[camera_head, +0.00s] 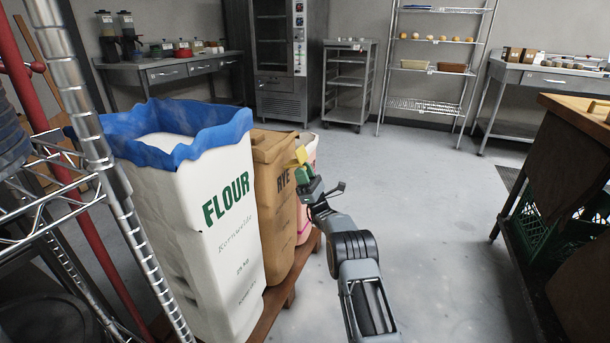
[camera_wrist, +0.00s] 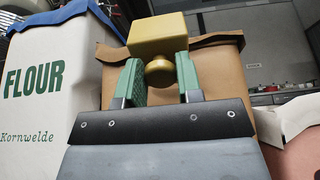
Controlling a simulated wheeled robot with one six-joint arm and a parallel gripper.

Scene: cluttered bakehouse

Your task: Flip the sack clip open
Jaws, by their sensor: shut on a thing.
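The yellow sack clip (camera_head: 300,155) is at the top of the brown RYE sack (camera_head: 277,205), by its folded edge. In the wrist view the clip (camera_wrist: 157,34) shows as a yellow block with a rounded knob below it. My gripper (camera_head: 308,174) is at the clip, on the right side of the RYE sack's top. In the wrist view its green-padded fingers (camera_wrist: 159,68) stand on either side of the clip, shut on it. The clip's far side and its hold on the sack are hidden.
The open white FLOUR sack (camera_head: 210,230) with a blue liner stands left of the RYE sack. A pinkish-white sack (camera_head: 307,190) is beyond it. A wire rack (camera_head: 75,75) is at the near left, and a wood-topped bench (camera_head: 575,105) is at right. The floor between is clear.

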